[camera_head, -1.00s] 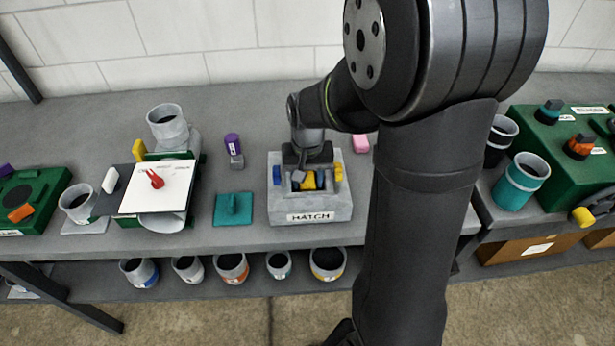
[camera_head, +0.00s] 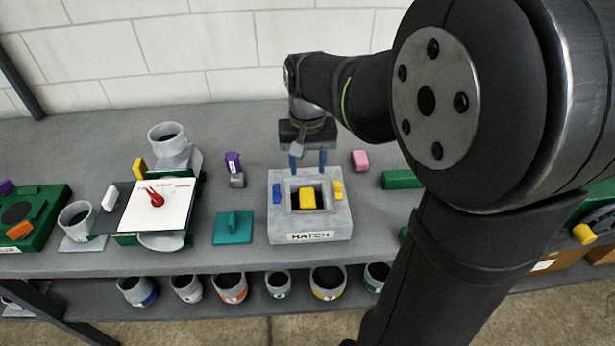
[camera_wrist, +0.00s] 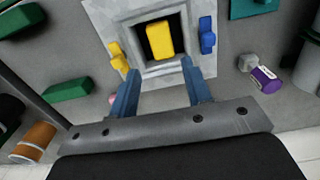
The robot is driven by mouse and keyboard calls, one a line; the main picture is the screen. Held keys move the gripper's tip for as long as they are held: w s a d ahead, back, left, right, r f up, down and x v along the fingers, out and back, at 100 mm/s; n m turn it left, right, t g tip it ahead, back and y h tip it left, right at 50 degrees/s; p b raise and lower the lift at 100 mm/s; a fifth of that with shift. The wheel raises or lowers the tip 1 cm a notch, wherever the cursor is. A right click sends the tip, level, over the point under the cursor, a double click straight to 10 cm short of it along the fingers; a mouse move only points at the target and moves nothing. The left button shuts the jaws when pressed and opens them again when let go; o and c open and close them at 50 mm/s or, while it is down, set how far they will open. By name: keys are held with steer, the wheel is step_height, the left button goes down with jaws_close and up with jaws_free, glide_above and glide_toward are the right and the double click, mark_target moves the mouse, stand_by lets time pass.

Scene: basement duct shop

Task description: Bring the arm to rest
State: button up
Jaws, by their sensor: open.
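My gripper (camera_head: 308,160) is above the back edge of the grey box labelled HATCH (camera_head: 310,226). Its two blue fingers are apart with nothing between them; in the wrist view my gripper (camera_wrist: 164,85) points toward the box opening. A yellow block (camera_head: 307,197) sits in the dark square opening of the box, and it also shows in the wrist view (camera_wrist: 159,40). A blue latch piece (camera_head: 277,194) is on the left rim and a yellow latch piece (camera_head: 338,189) on the right rim. My gripper appears clear of the box.
A teal lid with a handle (camera_head: 233,228) lies left of the box. A purple cylinder (camera_head: 232,161), a small grey block (camera_head: 237,180) and a pink block (camera_head: 360,160) lie behind. A white panel with a red pointer (camera_head: 165,205) stands further left. Several cups (camera_head: 327,282) line the lower shelf.

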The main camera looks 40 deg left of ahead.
mark_target(307, 198)
steer(key=shift+r, duration=0.45)
steer(key=shift+f, duration=0.1)
step_height(307, 198, down, 12)
step_height(307, 198, up, 2)
steer(key=shift+r, duration=0.8)
steer(key=shift+f, duration=0.1)
